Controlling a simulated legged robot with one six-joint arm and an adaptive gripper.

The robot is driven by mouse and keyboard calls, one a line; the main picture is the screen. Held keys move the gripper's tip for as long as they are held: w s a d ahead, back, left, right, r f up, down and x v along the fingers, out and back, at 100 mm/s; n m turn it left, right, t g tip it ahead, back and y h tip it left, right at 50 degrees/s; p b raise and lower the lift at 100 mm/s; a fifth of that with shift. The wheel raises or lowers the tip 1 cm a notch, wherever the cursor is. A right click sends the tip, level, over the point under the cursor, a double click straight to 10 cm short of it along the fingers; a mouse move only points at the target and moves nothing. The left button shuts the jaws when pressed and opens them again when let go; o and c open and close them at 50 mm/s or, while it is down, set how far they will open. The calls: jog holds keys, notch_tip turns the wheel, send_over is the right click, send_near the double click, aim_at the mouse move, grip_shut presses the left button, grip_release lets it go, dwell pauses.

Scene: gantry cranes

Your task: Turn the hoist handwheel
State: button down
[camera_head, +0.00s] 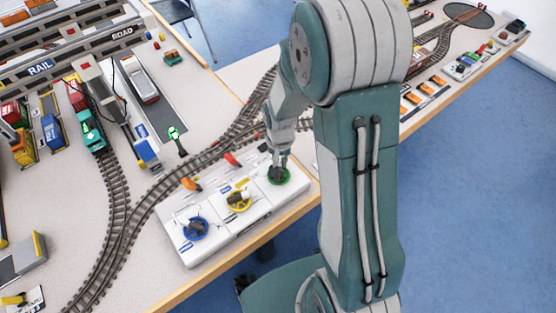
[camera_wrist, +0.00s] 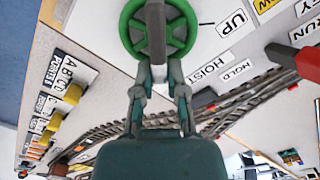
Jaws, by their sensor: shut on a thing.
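The hoist handwheel is a green spoked wheel (camera_head: 284,180) at the right end of a white control panel (camera_head: 215,225) in the head view. In the wrist view the green wheel (camera_wrist: 187,35) is at the top centre, with a grey bar (camera_wrist: 155,25) across its middle and a "HOIST" label beside it. My gripper (camera_head: 278,165) reaches down onto the wheel from above. The exact contact is partly hidden by the fingers.
A yellow wheel (camera_head: 240,203) and a blue wheel (camera_head: 195,231) sit on the same panel to the left. A red lever (camera_head: 232,159) and an orange lever (camera_head: 190,184) stand behind them. Model track (camera_head: 185,168) runs just behind the panel.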

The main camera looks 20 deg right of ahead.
aim_at(279, 161)
jog(key=shift+s+m, duration=0.2)
jog(key=shift+m, duration=0.3)
jog(key=c, duration=0.7)
grip_release()
jog(key=shift+w, duration=0.1)
jog(key=shift+r, duration=0.4)
notch_tip(279, 161, up, 11)
